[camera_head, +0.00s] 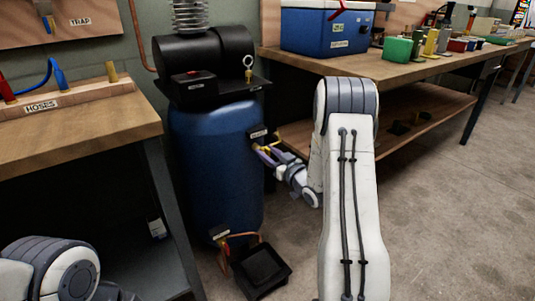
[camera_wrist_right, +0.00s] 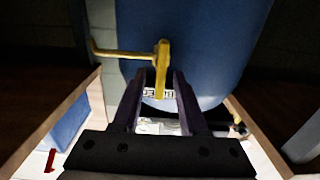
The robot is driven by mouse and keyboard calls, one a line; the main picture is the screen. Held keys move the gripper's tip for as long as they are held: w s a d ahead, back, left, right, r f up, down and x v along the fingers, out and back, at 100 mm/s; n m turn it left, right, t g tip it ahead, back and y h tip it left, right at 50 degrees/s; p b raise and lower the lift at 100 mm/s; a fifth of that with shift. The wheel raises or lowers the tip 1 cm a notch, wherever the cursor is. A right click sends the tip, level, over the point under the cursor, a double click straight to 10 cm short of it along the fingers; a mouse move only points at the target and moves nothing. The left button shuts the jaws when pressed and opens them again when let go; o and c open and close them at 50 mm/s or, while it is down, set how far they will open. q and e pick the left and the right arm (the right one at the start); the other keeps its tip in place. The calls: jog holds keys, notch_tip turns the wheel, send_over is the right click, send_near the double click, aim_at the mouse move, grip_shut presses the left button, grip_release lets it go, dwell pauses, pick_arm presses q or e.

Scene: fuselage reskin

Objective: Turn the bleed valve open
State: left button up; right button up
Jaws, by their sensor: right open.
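A yellow bleed valve lever (camera_wrist_right: 162,72) shows in the right wrist view against the blue tank (camera_wrist_right: 200,35), with a thin yellow rod running left from its top. My right gripper (camera_wrist_right: 158,76) is open, with one dark finger on each side of the lever. I cannot tell whether either finger touches it. In the head view my right gripper (camera_head: 264,150) is at the right side of the blue tank (camera_head: 205,150), just below a small black label (camera_head: 258,133). The gripper partly hides the valve there. My left gripper is out of view.
A workbench marked HOSES (camera_head: 90,135) stands left of the tank. A long bench (camera_head: 395,70) with a blue cooler (camera_head: 325,30) stands at the right. A black box (camera_head: 262,268) and copper pipe lie at the tank's foot. The floor at right is clear.

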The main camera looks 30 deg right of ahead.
grip_shut()
jog(key=shift+n, duration=0.3)
jog(key=shift+s+a+f+n+b, duration=0.1)
jog(key=shift+a+f+n+b, duration=0.2)
jog(key=shift+n+b, duration=2.65)
jog(key=shift+w+a+f+n+b, duration=0.1)
jog(key=shift+a+f+n+b, duration=0.2)
jog(key=shift+n+b, duration=2.6)
jog(key=shift+s+a+f+n+b, duration=0.1)
jog(key=shift+a+f+n+b, duration=0.2)
jog(key=shift+n+b, duration=2.6)
jog(key=shift+d, duration=0.1)
grip_release()
